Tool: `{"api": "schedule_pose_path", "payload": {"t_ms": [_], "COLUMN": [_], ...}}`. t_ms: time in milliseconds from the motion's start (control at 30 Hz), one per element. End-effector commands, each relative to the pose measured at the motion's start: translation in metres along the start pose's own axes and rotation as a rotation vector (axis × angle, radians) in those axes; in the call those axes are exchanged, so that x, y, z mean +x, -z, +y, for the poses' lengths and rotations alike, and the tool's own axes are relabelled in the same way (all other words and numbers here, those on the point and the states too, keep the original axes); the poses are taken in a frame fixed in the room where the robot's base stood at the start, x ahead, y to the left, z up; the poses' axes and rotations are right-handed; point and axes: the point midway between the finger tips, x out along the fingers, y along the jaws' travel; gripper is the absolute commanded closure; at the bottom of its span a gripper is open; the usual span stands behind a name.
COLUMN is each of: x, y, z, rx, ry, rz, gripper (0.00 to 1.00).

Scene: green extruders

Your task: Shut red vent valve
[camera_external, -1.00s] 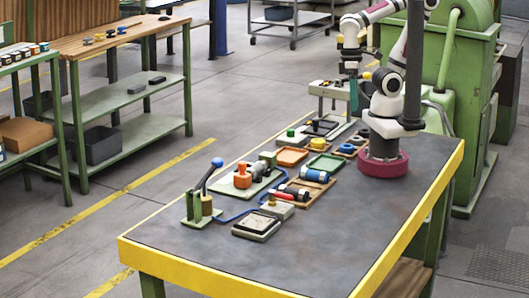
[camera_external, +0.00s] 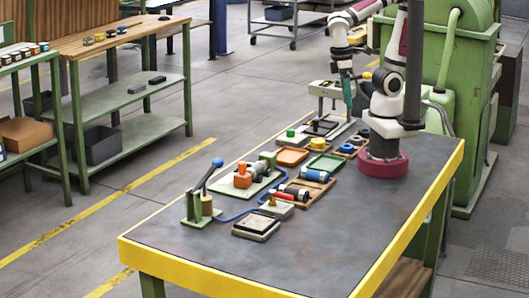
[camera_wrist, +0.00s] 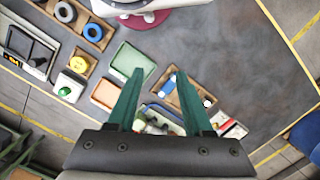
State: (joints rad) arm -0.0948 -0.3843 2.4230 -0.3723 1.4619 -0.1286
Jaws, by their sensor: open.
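I cannot tell for certain which thing is the red vent valve. An orange-red knob-like part (camera_external: 243,176) stands upright on a pale green plate (camera_external: 228,187) beside a grey cylinder on the bench. Small red and dark parts (camera_external: 287,192) lie to its right, near the wooden tray; a red patch beside a pale box also shows in the wrist view (camera_wrist: 220,117). My gripper (camera_external: 348,103) is open and empty, high above the far end of the bench, away from these parts. Its teal fingers are spread apart in the wrist view (camera_wrist: 160,85) and partly hide the plate.
An orange tray (camera_external: 291,156), a green tray (camera_external: 327,162) and a blue roll (camera_external: 314,174) lie on the bench (camera_external: 330,235). The near right part of the bench is clear.

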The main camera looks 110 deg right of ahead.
Motion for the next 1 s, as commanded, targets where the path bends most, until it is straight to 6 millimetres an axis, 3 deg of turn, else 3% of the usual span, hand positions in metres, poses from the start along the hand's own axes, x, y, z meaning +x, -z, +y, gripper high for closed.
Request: {"api": "schedule_pose_path", "payload": {"t_ms": [67, 167, 267, 333, 400, 500, 600, 700, 800, 1000], "x": [-0.008, -0.01, 0.005, 0.027, 0.058, 0.108, 0.15, 0.175, 0.183, 0.177], "y": [0.034, 0.091, 0.143, 0.168, 0.178, 0.169, 0.147, 0.131, 0.128, 0.162], "z": [-0.006, -0.032, -0.085, -0.135, -0.189, -0.255, -0.295, -0.313, -0.317, -0.295], "rx": [-0.303, -0.734, -1.118, -1.352, -1.547, -1.736, -1.826, -1.856, -1.863, -1.861], "ry": [-0.187, -0.477, -0.78, -1.005, -1.241, -1.564, -1.819, -1.968, -2.024, -2.023], "rz": [-0.087, -0.214, -0.344, -0.436, -0.524, -0.628, -0.692, -0.724, -0.736, -0.743], "gripper": [0.49, 0.49, 0.49, 0.49, 0.49, 0.49, 0.49, 0.49, 0.49, 0.49]}}
